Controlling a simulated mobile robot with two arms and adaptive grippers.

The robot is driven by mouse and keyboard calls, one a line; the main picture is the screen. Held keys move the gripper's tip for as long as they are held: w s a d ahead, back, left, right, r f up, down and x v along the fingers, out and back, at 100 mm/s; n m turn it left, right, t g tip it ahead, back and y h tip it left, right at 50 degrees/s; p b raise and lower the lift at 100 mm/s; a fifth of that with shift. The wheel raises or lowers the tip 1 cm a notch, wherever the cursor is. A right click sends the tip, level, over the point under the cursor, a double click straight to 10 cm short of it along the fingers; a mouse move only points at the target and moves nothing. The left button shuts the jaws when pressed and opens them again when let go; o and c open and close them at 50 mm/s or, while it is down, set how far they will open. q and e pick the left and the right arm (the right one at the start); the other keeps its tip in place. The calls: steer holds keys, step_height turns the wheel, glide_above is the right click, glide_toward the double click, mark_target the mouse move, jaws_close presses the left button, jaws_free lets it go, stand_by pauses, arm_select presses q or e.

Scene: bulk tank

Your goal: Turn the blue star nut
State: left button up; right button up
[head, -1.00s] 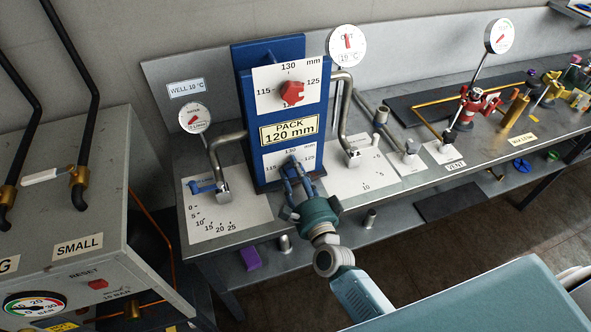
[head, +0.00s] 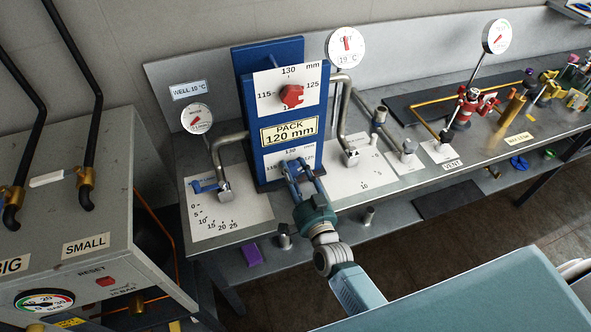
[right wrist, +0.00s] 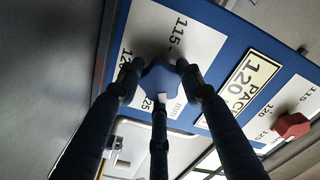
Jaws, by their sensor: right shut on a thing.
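The blue star nut (right wrist: 158,82) is on the lower white scale plate of the blue pack; its white mark shows in the right wrist view. The fingers of my right gripper (head: 297,166) are closed around it from the sides and below. In the head view the fingers largely hide the nut. The lower scale (head: 277,158) is partly covered, so I cannot read the nut's pointer exactly. The pack (head: 238,62) carries a "PACK 120 mm" label (head: 289,131). A red star nut (head: 291,95) sits on the upper scale. My left gripper is not in view.
Bent metal pipes and round gauges (head: 345,44) flank the pack on the steel bench. A blue lever valve (head: 205,186) is at its left. A grey cabinet (head: 120,215) stands at the left. A purple block (head: 252,254) lies on the lower shelf.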

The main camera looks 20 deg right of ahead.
steer(key=n, duration=0.5)
steer(key=shift+s+a+f+n+p, duration=0.1)
steer(key=shift+a+f+n+p, duration=0.15)
steer(key=shift+n+p, duration=0.15)
steer(key=n, duration=0.5)
steer(key=shift+s+d+f+n, duration=0.1)
steer(key=shift+d+f+n, duration=0.1)
steer(key=shift+f+n, duration=0.1)
steer(key=o, duration=1.1)
steer(key=shift+d, duration=0.1)
steer(key=shift+r, duration=0.15)
steer(key=shift+r, duration=0.1)
steer(key=s, duration=1.1)
steer(key=shift+s+d, duration=0.25)
steer(key=shift+s, duration=0.1)
